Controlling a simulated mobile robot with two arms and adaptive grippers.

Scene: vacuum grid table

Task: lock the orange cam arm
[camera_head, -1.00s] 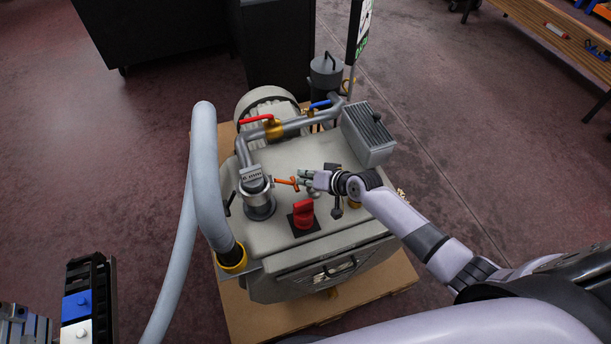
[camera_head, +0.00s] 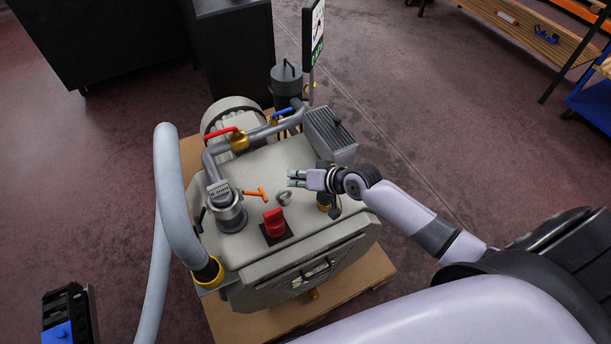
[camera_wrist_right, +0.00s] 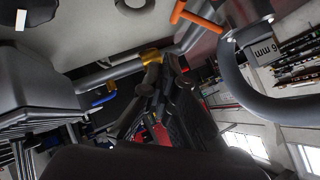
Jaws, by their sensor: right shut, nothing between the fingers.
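The orange cam arm (camera_head: 256,194) sticks out to the right from the metal coupling (camera_head: 229,212) on top of the grey pump unit. It also shows at the top of the right wrist view (camera_wrist_right: 180,12). My right gripper (camera_head: 291,179) is shut and empty, above the pump top to the right of the cam arm, with a clear gap between them. My left gripper does not show in either view.
A red knob (camera_head: 274,223) and a metal ring (camera_head: 284,198) stand near the cam arm. A thick grey hose (camera_head: 170,185) rises at the left. Red (camera_head: 222,132) and blue (camera_head: 282,112) valve handles sit on the pipe behind. The pump rests on a pallet (camera_head: 375,272).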

